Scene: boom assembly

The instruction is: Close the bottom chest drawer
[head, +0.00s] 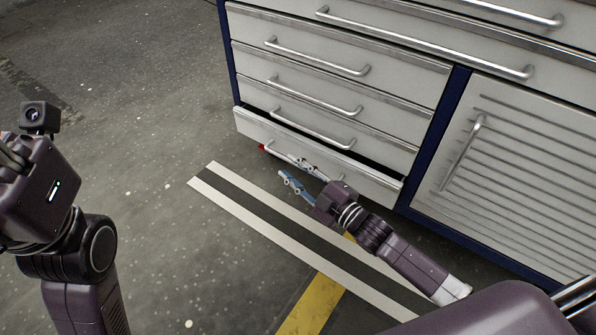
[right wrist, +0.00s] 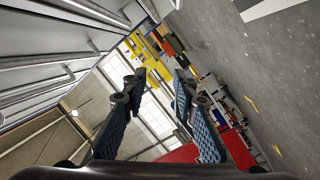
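The chest's bottom drawer (head: 374,187) is pulled out a little. A dark gap shows above its pale front. Its bar handle (head: 278,155) is on the front, partly covered by my right gripper. My right gripper (head: 290,168) is low in front of the drawer, close to the handle; I cannot tell whether it touches. In the right wrist view its two fingers (right wrist: 157,84) stand apart with nothing between them. My left arm is at the left edge of the head view, away from the chest, with its fingers mostly cut off.
The drawers above (head: 335,84) look shut, with bar handles sticking out. A slatted door (head: 520,170) is to the right of the drawers. The floor to the left is clear, with painted white, black and yellow stripes. The right wrist view shows shelving and red units far off.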

